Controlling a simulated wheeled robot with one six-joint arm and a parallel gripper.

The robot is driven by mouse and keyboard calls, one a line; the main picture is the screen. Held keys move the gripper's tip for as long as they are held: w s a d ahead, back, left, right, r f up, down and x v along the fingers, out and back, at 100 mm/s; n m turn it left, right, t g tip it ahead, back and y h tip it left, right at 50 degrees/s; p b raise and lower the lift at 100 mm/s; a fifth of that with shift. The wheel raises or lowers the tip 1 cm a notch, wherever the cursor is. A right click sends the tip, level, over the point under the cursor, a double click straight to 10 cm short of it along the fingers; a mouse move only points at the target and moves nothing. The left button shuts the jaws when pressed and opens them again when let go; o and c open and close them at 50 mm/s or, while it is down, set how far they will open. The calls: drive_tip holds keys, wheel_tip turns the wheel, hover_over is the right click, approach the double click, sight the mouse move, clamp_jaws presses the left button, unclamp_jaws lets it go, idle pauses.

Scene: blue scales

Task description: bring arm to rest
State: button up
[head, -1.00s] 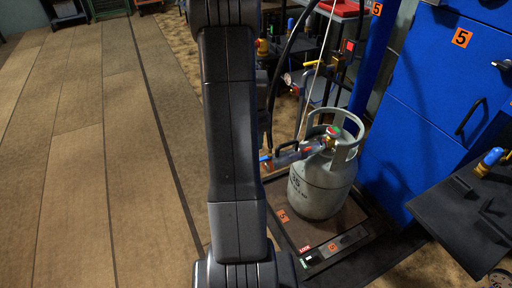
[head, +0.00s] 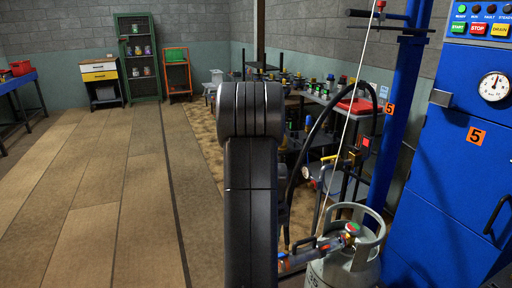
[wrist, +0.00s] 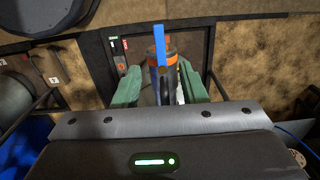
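My gripper (wrist: 159,88) shows only in the wrist view. Its two green fingers stand apart, one on each side of a fitting with a blue lever (wrist: 159,42) and an orange band. I see a narrow gap beside the fitting and no clear grip on it. The scale platform (wrist: 204,55) lies beyond the fingers. In the head view my arm's dark links stand upright in the middle and my gripper is hidden. The grey gas bottle (head: 343,272) with its valve and hose coupling (head: 297,261) is at the lower right, partly cut off.
A blue cabinet (head: 446,185) with a gauge and buttons stands close on the right. A blue post (head: 397,120) and black hoses are beside the bottle. A cluttered bench (head: 318,94) lies behind. The wooden floor (head: 90,205) on the left is clear.

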wheel_tip(320, 180, down, 11)
drive_tip(key=shift+f+b, duration=0.1)
drive_tip(key=shift+b, duration=0.95)
wheel_tip(320, 180, up, 14)
drive_tip(key=p, duration=0.3)
wheel_tip(320, 180, down, 14)
drive_tip(key=b, duration=0.3)
drive_tip(key=shift+s, duration=0.1)
drive_tip(key=shift+s+d+n, duration=0.25)
drive_tip(key=shift+s+n, duration=0.2)
drive_tip(key=shift+n, duration=0.75)
drive_tip(key=shift+r, duration=0.2)
